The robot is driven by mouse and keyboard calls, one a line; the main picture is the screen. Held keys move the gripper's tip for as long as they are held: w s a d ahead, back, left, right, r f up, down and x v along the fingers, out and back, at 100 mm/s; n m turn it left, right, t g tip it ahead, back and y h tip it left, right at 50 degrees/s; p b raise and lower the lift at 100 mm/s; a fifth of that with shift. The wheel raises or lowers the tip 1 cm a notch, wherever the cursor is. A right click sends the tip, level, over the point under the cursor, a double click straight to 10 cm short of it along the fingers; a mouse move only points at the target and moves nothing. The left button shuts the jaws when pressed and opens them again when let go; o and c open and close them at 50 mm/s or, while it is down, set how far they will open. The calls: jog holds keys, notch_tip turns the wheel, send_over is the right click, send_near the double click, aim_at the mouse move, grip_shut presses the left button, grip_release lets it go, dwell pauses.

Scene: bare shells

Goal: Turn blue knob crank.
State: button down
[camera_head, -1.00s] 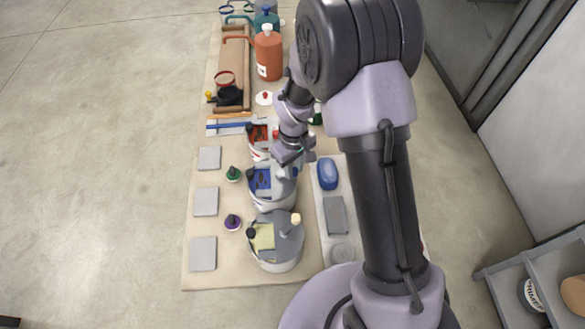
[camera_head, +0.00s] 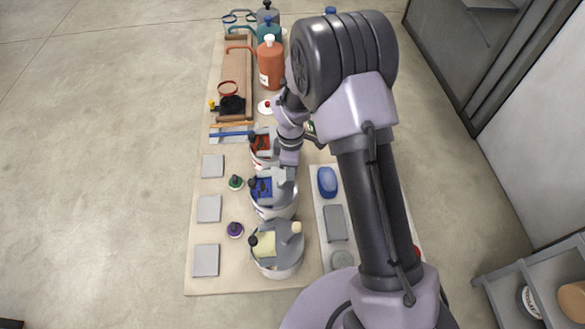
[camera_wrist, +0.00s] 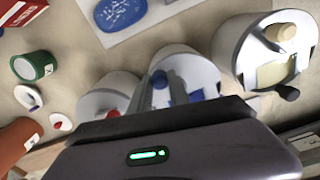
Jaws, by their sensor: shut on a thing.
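The blue knob (camera_wrist: 160,80) of the crank shows between my fingers in the wrist view. It sits over the grey-lidded middle pot (camera_head: 284,206), which has a dark blue fill visible in its opening (camera_head: 262,188). My gripper (camera_wrist: 161,92) is shut on the blue knob, with one finger on each side. In the head view my gripper (camera_head: 287,172) points down at the far right edge of this pot's lid. The crank's arm and the head view of the knob are hidden by my gripper and wrist.
The red-filled pot (camera_head: 262,146) stands close behind, and the yellow-filled pot (camera_head: 277,262) with a cream knob (camera_head: 296,227) close in front. A pale board with a blue oval block (camera_head: 327,181) lies to the right. Grey squares (camera_head: 209,209) lie left.

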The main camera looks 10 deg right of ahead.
jog(key=shift+w+a+n, duration=0.1)
jog(key=shift+w+n, duration=0.05)
jog(key=shift+n, duration=0.25)
jog(key=c, duration=1.2)
grip_release()
jog(key=shift+c, duration=0.2)
